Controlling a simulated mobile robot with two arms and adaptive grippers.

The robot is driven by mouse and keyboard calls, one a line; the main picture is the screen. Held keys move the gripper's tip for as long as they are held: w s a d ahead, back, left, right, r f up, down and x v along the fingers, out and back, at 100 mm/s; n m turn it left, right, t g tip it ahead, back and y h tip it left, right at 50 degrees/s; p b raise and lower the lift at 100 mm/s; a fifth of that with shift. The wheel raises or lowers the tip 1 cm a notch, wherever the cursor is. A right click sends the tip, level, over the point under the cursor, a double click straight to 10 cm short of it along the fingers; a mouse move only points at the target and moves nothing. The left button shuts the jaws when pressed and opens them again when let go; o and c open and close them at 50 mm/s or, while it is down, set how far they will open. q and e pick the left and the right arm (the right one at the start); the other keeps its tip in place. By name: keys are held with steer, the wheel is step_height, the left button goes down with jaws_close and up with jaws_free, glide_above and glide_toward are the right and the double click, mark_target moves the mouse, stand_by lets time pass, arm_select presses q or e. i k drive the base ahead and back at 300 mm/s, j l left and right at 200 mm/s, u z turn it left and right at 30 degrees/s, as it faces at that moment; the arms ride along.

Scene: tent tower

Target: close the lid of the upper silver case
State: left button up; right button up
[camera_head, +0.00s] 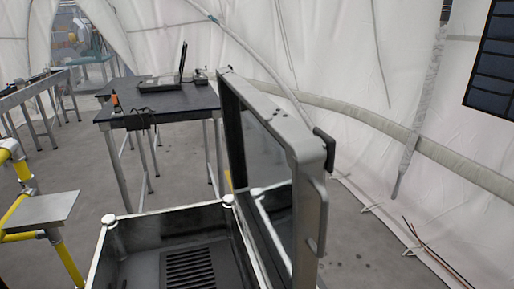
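The upper silver case (100,262) is at the bottom middle, with its near part cut off by the frame's lower edge. Its inside is dark, with a slotted black vent panel (190,268) on the floor of it. Its lid (308,155) stands open, roughly upright, along the right side of the case. The lid has a silver frame, a dark inner panel and a handle on its outer right side. Neither of my grippers is in view. Whether another case stands below is hidden.
A black-topped table (165,101) with an open laptop (165,82) stands behind. Yellow tubing with a small metal plate (42,211) is at the left, close to the case. White tent walls (350,60) enclose the space.

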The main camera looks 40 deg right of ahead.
mark_target(278, 166)
steer(key=l+z, duration=0.15)
steer(key=z, duration=0.25)
steer(key=l+z, duration=0.1)
steer(key=z, duration=0.25)
steer(key=l+z, duration=0.15)
steer(key=z, duration=0.25)
